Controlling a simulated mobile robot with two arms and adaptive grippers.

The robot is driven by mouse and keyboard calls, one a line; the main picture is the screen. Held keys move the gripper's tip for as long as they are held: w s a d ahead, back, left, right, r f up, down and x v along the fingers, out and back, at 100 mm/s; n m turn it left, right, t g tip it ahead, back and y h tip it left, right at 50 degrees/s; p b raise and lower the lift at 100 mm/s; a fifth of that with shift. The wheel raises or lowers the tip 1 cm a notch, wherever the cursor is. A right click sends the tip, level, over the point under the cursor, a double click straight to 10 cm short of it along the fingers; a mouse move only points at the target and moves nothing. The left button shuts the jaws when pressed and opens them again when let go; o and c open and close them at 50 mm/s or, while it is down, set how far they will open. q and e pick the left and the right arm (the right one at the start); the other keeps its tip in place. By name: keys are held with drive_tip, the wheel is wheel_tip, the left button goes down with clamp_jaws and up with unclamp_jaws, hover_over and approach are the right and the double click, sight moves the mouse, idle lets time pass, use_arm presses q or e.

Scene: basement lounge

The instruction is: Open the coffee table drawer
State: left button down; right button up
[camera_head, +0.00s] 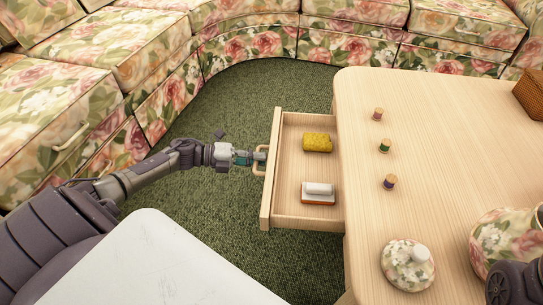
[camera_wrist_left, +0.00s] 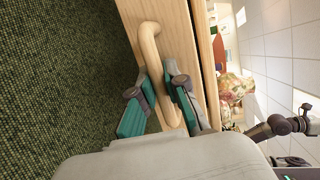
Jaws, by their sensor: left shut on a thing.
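The coffee table (camera_head: 455,130) is light wood, and its drawer (camera_head: 283,222) is pulled out to the left. Inside the drawer lie a yellow sponge-like block (camera_head: 317,142) and a white and orange-brown item (camera_head: 318,192). My left gripper (camera_head: 258,160) is at the drawer front, shut on the wooden drawer handle (camera_head: 261,171). In the left wrist view the curved handle (camera_wrist_left: 150,45) runs between the teal fingers of the gripper (camera_wrist_left: 160,103). A dark part of my right arm shows at the lower right of the head view; its fingers are out of the picture.
On the tabletop stand several small spools (camera_head: 385,146), a floral lid (camera_head: 408,263), a floral pot (camera_head: 503,240) and a woven brown box (camera_head: 530,95). A floral sofa (camera_head: 130,60) curves around the back and left. Green carpet (camera_head: 255,95) is clear between the sofa and the drawer.

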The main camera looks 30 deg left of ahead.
use_arm(q)
drive_tip(key=shift+s+a, duration=0.25)
drive_tip(key=shift+a, duration=0.1)
drive_tip(key=c, duration=1.2)
unclamp_jaws()
drive_tip(key=shift+a, duration=0.1)
drive_tip(key=v, duration=1.1)
drive_tip(key=shift+s+a+r, duration=0.1)
drive_tip(key=shift+s+a, duration=0.15)
drive_tip(key=shift+a, duration=0.1)
